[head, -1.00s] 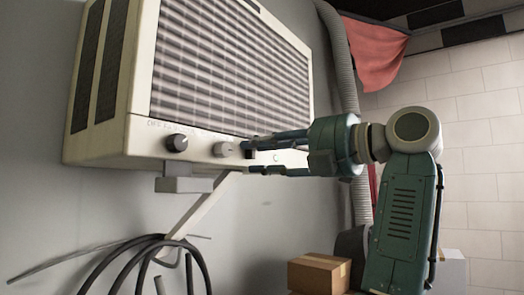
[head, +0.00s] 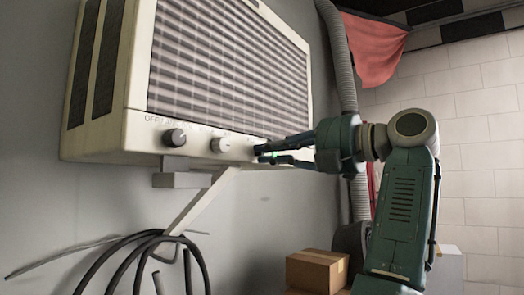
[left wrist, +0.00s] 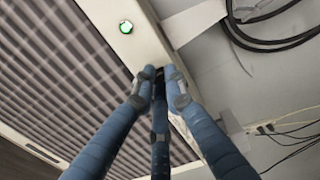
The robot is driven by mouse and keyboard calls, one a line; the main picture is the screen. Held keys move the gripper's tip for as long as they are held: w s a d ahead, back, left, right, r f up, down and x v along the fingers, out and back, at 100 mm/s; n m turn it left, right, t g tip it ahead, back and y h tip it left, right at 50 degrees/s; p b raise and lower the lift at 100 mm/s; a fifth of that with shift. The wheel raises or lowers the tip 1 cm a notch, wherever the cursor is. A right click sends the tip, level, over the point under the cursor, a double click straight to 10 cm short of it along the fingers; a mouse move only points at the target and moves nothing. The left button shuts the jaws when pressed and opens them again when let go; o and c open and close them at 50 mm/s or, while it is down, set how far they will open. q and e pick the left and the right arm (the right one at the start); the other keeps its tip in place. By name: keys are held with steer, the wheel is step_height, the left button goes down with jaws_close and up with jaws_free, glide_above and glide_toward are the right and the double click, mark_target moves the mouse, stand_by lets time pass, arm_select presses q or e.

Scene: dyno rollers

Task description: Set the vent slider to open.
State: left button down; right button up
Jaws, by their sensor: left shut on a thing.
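The vent slider (left wrist: 159,76) is a small dark knob on the lower front strip of the cream wall unit (head: 140,135). In the head view the fingers mostly cover it. My left gripper (head: 259,154) reaches in from the right and is shut on the slider, its fingers against the strip. In the left wrist view the fingertips (left wrist: 160,82) close around the dark knob. A green light (left wrist: 125,27) is lit on the strip beside the fingers. The slider's end marks cannot be read. My right gripper is not in view.
A bracket (head: 205,200) and black cables (head: 140,250) are below. A cardboard box (head: 316,270) stands low, near my arm.

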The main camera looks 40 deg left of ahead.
arm_select(q)
steer(key=shift+w+r, duration=0.3)
steer(key=shift+w, duration=0.45)
steer(key=c, duration=1.7)
jaws_free()
steer(key=shift+w, duration=0.1)
steer(key=shift+w+f, duration=0.15)
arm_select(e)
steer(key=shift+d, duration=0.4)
arm_select(q)
steer(key=d, duration=0.7)
steer(key=shift+w+d, duration=0.15)
steer(key=shift+w, duration=0.25)
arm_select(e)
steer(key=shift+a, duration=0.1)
